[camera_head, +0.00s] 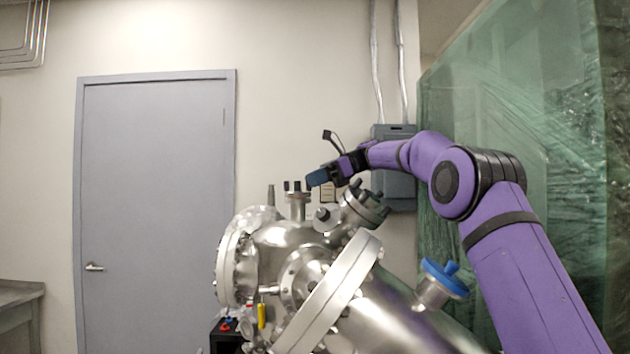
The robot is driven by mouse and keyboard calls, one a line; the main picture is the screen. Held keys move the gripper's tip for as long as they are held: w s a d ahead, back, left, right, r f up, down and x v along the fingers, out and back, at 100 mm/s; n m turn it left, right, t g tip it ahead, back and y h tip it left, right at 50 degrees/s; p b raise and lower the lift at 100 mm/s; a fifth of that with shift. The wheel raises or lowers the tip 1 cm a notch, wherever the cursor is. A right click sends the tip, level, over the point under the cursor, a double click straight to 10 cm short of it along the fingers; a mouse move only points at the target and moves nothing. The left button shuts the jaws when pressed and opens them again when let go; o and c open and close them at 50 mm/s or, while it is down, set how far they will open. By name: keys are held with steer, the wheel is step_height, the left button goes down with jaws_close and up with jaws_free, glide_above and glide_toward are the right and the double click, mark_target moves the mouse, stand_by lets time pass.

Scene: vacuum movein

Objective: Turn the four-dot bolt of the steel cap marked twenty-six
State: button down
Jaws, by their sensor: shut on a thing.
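My gripper (334,174) reaches in from the right above the steel vessel and points left and slightly down. It is shut on a small dark blue piece (318,178), whose shape is hard to make out. The blue piece's left end appears close to the dark bolts of a small upright steel cap (298,196); I cannot tell whether they touch. A second, tilted steel cap (361,210) with several dark bolts sits just below and right of my gripper. No number marks or bolt dots are readable, so I cannot tell which cap is twenty-six.
The steel vessel (285,240) has several flanges and ports, with a large tilted flange (330,295) in front. A blue-handled valve (443,278) stands out at right. A grey wall box (400,190) and green plastic sheeting (530,120) are behind my arm. The space above the vessel's left side is free.

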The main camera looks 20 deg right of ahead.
stand_by(0.3)
steer(key=c, duration=1.1)
jaws_free()
steer(key=v, duration=1)
steer(key=shift+d, duration=0.4)
steer(key=shift+r, duration=0.1)
